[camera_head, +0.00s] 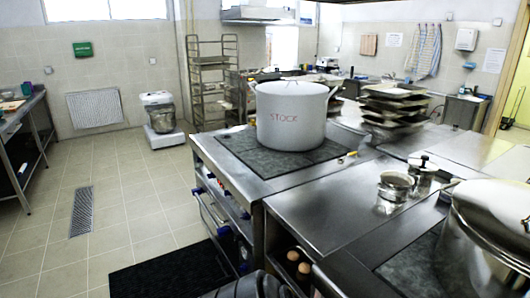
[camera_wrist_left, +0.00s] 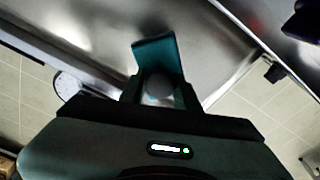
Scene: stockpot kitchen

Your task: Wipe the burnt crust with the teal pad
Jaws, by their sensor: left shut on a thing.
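The teal pad (camera_wrist_left: 154,54) shows in the left wrist view, standing out beyond the fingertips of my left gripper (camera_wrist_left: 160,80). The gripper is shut on it. A shiny steel surface lies behind the pad; I cannot tell whether they touch. The left gripper and pad cannot be made out in the head view. I cannot make out a distinct burnt crust in either view. The dark, mottled hob plate (camera_head: 245,150) carries a large white stockpot (camera_head: 291,122) marked STOCK, which hides part of the plate. My right gripper is in neither view.
Small metal pots (camera_head: 396,185) stand on the steel counter (camera_head: 325,210), right of the hob. A large shiny pot (camera_head: 490,240) stands at the near right. A black mat (camera_head: 170,275) lies on the floor, which is largely clear to the left.

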